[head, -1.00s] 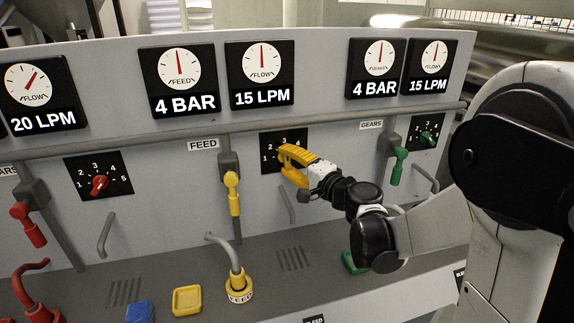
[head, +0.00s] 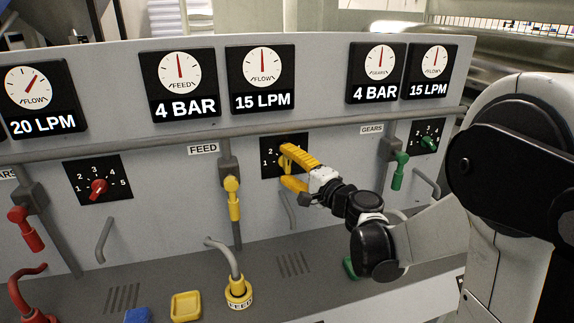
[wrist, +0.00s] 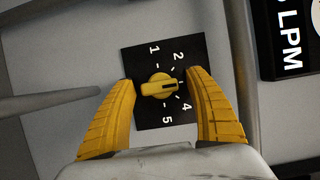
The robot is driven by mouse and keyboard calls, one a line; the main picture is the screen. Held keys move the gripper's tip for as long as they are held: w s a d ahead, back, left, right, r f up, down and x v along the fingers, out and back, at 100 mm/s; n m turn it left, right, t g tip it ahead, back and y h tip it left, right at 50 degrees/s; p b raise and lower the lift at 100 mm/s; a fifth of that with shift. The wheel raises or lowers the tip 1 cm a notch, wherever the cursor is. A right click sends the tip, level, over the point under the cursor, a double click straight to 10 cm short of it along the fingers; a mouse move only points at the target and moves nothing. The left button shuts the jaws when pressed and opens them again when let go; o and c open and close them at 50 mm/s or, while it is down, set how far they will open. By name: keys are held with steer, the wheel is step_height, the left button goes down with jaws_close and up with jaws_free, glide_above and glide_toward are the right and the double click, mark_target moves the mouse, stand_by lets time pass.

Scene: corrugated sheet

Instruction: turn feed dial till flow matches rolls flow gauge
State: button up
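The feed dial (wrist: 159,87) is a yellow knob on a black plate (wrist: 146,52) marked with numbers. Its pointer faces right in the wrist view, between 2 and 4; the 3 is hidden by a finger. My gripper (wrist: 167,82) is open, its yellow fingers on either side of the knob with gaps visible. In the head view my gripper (head: 287,165) covers the knob and much of the plate. The feed flow gauge (head: 262,69) reads 15 LPM. No label reading rolls shows; the flow gauge at far left (head: 36,92) reads 20 LPM.
A feed pressure gauge (head: 180,77) reads 4 BAR. Yellow (head: 233,200), red (head: 24,228) and green (head: 399,170) valve handles stand out from the panel, with a horizontal pipe (head: 330,124) above. A grey handle (head: 288,212) is below the feed dial. A red dial (head: 98,188) is left.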

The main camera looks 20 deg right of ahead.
steer(key=v, duration=1.2)
steer(key=s+a+f+n+g+h, duration=0.1)
steer(key=s+a+f+n+g, duration=0.55)
steer(key=s+a+n, duration=0.2)
steer(key=s+d+f+n+g+h, duration=0.2)
steer(key=s+n+h, duration=0.3)
steer(key=s, duration=0.5)
steer(key=shift+s+d+f+g+h, duration=0.25)
steer(key=shift+d+g+h, duration=0.3)
steer(key=shift+d, duration=0.3)
